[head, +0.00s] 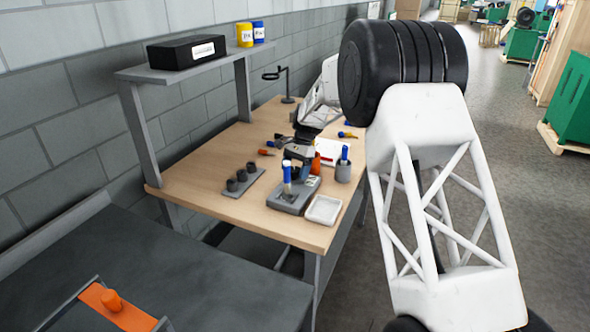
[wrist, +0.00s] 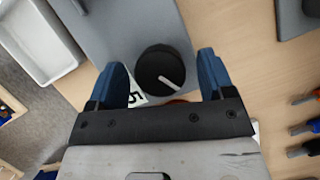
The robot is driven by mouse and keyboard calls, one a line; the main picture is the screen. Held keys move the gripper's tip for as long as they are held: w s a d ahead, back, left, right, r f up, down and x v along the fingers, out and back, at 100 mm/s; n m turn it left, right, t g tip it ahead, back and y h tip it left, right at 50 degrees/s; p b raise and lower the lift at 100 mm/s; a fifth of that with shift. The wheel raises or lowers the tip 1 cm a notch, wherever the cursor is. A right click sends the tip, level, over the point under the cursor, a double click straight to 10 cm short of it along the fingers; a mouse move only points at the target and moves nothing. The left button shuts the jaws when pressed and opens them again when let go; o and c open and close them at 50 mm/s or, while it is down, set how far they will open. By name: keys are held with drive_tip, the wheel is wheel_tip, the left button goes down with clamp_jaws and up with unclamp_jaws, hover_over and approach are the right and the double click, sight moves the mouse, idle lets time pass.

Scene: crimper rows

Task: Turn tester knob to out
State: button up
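The tester's black round knob (wrist: 165,70) shows in the wrist view, with a white pointer line running from its centre toward the lower right. It stands on the grey tester plate (wrist: 120,25). My gripper (wrist: 163,62) has its two blue fingers apart, one on each side of the knob, with a visible gap on both sides. A white label with partly hidden black lettering shows beside the left finger; I cannot read it as a word. In the head view my gripper (head: 296,167) is over the grey tester (head: 287,206) near the bench's front; the knob cannot be made out there.
A white tray (head: 323,210) sits right beside the tester. A rack with several dark sockets (head: 238,183) stands to its left. A grey cup (head: 343,172) with a blue-handled tool is to the right. Several coloured-handled tools lie behind on the wooden bench (head: 190,180).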

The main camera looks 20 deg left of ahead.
drive_tip(key=c, duration=0.9)
drive_tip(key=shift+n, duration=0.4)
drive_tip(key=n+h, duration=0.2)
drive_tip(key=n, duration=0.3)
drive_tip(key=shift+a, duration=0.15)
drive_tip(key=n+h, duration=0.1)
drive_tip(key=n, duration=0.2)
drive_tip(key=n+t+h, duration=0.1)
drive_tip(key=n, duration=0.2)
drive_tip(key=shift+n+h, duration=0.3)
drive_tip(key=o, duration=0.9)
